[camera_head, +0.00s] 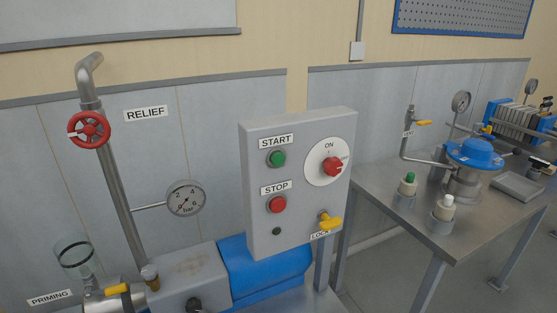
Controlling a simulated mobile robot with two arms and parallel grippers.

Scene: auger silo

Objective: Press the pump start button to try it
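A grey control box (258,205) stands upright in the middle of the head view. The pump start button (277,158) is a green round button under a START label near the box's top left. Below it a red button (277,204) sits under a STOP label. A red rotary switch (332,167) on a white disc marked ON is at the box's right. Its pointer appears turned to the right. A yellow key-like handle (330,223) is at the lower right above a LOCK label. A small dark lamp (276,231) is under the stop button. Neither gripper is in view.
A blue pump body (262,270) is below the box. At left are a pipe with a red RELIEF handwheel (90,130), a pressure gauge (186,198) and a glass priming cup (73,256). A steel table (425,225) at right holds bottles and a blue-lidded vessel (474,155).

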